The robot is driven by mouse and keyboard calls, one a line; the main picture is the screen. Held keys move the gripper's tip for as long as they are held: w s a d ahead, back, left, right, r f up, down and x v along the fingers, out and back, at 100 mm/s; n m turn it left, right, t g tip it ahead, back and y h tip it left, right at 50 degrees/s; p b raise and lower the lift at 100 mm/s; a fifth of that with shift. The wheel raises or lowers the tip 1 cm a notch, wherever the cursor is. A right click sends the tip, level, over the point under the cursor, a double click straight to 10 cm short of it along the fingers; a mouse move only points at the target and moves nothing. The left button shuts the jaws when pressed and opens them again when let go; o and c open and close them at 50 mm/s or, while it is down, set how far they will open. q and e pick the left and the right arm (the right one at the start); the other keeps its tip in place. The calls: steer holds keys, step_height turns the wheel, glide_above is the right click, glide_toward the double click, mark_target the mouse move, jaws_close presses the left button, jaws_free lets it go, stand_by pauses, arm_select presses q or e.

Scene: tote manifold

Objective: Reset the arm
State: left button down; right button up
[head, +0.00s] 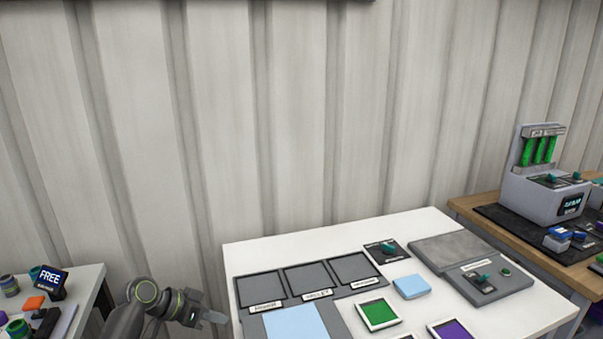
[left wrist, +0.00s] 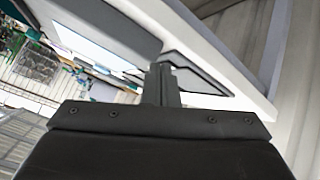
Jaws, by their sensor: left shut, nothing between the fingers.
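My left gripper (head: 214,317) is at the bottom left of the head view, at the left edge of the white table (head: 430,225). Its arm comes in from the lower left. In the left wrist view its fingers (left wrist: 161,84) are together with nothing between them. Part of a table shows tilted behind them. My right gripper is in neither view.
The white table holds grey trays (head: 305,278), a blue block (head: 411,287), a green tile (head: 378,314), a purple tile (head: 452,331) and a switch panel (head: 478,280). A wooden table (head: 480,205) with a grey machine (head: 545,195) stands right. A side table (head: 88,285) stands left.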

arm_select(q)
steer(key=w+a+r+n+t+y, duration=0.3)
steer(key=w+a+n+t+y, duration=0.15)
steer(key=w+a+t, duration=0.35)
steer(key=w+a+r+t+y, duration=0.4)
steer(key=a+r+t, duration=0.15)
steer(key=r, duration=0.45)
steer(key=s+a+f+n+g+y, duration=0.1)
steer(key=s+f+g, duration=0.2)
steer(key=s+f, duration=0.75)
steer(key=s+a+f+g, duration=0.1)
steer(key=s+f+g, duration=0.15)
steer(key=f, duration=1.45)
steer(key=s+a+f+n+g+y, duration=0.1)
steer(key=s+f+g, duration=0.1)
steer(key=s+f, duration=0.85)
steer(key=s+d+f+g, duration=0.2)
steer(key=s+f+g, duration=0.3)
steer(key=s+f, duration=1.25)
steer(key=s+d+f+g, duration=0.1)
steer(key=s+f, duration=0.1)
steer(key=s, duration=0.6)
steer(key=s+d+f+n+g, duration=0.1)
steer(key=s+f+g, duration=0.1)
steer(key=s, duration=0.7)
steer(key=s+d+f+g+h, duration=0.1)
steer(key=s+d+f, duration=0.1)
steer(key=s, duration=0.7)
steer(key=shift+s+f, duration=0.15)
steer(key=shift+f, duration=0.1)
